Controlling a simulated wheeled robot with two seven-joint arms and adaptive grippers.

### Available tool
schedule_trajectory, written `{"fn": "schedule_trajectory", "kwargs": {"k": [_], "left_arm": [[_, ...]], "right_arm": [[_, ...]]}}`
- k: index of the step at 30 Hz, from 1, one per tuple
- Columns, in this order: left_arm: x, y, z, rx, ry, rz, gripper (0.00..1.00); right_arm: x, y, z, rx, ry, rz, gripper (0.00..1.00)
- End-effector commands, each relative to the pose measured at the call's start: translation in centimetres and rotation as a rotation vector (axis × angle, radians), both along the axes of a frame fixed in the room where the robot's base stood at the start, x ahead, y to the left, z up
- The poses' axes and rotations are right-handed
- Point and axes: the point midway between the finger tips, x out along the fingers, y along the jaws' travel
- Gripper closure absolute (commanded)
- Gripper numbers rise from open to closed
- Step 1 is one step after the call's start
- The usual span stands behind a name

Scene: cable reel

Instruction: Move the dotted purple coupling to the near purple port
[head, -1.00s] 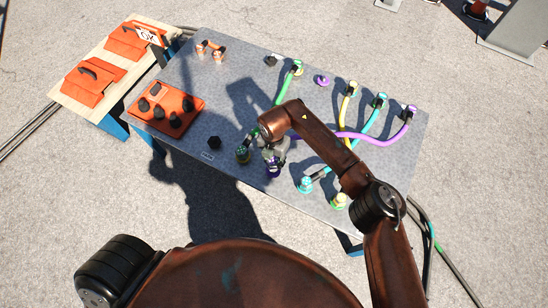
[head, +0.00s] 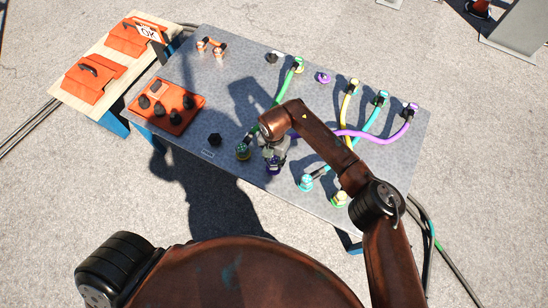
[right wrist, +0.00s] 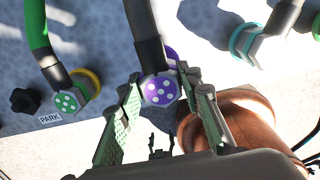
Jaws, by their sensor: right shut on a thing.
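The dotted purple coupling (right wrist: 157,92) sits between the fingertips of my right gripper (right wrist: 160,84) in the right wrist view, with white dots on its end face. A black sleeve and the purple cable (head: 355,134) lead off from it. In the head view my right gripper (head: 274,155) is over the table's near edge, shut on the coupling. The near purple port (head: 274,170) shows just below the gripper; part of its purple ring (right wrist: 173,53) shows behind the coupling. I cannot tell whether the coupling is fully seated. My left gripper is not in view.
A green coupling (right wrist: 66,97) on a yellow-ringed port stands close left. A cyan-ringed port (head: 305,183) and a yellow one (head: 340,199) stand to the right. A far purple port (head: 322,78) is empty. An orange tray (head: 188,122) with black knobs lies at left.

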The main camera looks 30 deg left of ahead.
Motion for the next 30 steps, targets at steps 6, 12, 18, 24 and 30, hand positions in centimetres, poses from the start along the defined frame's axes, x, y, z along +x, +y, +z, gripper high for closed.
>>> {"fn": "schedule_trajectory", "kwargs": {"k": [6, 12, 18, 24, 30], "left_arm": [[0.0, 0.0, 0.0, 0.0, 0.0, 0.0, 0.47], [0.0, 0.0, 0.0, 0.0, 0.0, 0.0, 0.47], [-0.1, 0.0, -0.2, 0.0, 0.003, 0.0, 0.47], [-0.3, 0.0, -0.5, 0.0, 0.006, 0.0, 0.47], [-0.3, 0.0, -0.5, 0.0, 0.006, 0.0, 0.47]], "right_arm": [[0.0, 0.0, 0.1, 0.001, 0.0, 0.0, 0.96], [0.0, 0.0, 0.0, 0.0, 0.0, 0.0, 0.96], [0.0, 0.0, -0.6, -0.001, 0.001, 0.0, 0.96], [0.0, 0.0, -1.6, -0.001, 0.001, 0.0, 0.96], [0.0, 0.0, -1.8, 0.0, 0.0, 0.0, 0.96]]}}
